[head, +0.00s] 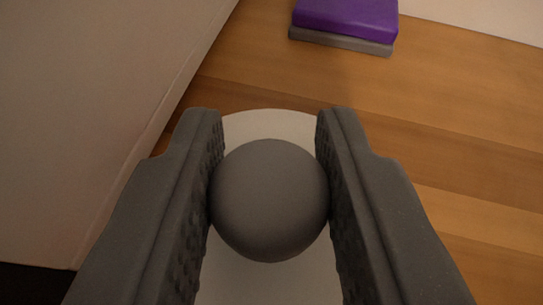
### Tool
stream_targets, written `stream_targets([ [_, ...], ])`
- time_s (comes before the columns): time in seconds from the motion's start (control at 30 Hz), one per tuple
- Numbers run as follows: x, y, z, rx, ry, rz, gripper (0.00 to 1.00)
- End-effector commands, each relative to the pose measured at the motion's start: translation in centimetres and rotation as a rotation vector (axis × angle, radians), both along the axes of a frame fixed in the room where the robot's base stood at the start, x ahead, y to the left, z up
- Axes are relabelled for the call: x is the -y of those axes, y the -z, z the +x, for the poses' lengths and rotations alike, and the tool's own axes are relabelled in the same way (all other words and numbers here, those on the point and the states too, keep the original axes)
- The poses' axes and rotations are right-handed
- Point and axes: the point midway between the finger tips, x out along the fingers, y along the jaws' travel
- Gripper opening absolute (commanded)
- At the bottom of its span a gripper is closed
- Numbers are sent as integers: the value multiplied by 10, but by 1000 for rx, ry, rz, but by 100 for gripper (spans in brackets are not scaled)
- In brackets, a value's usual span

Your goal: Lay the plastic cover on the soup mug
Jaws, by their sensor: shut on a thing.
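My gripper (269,120) is shut on a round dark grey knob, with one ridged finger pressed against each side. The knob sits over a pale, round-edged disc; together they look like the plastic cover (269,200). The pale disc shows above the knob and between the fingers below it. The fingers hide its left and right parts. I cannot tell whether the disc rests on something or hangs free. I see no soup mug in this view.
A purple block on a grey base (346,22) lies on the wooden surface (460,150) at the top. A pale wall or panel (90,110) stands close on the left. The wood to the right is clear.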

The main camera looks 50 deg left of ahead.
Motion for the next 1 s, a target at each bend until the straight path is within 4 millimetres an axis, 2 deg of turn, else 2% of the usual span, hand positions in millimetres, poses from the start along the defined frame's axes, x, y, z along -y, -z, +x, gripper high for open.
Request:
stream_targets([
  [0.1, 0, 0, 0, 0, 0, 0, 5],
  [0.13, 0, 0, 0, 0, 0, 0, 33],
  [0.2, 0, 0, 0, 0, 0, 0, 52],
  [0.63, 5, -3, -4, 0, 1, 0, 53],
  [1.0, 40, -22, -35, 0, 3, 0, 53],
])
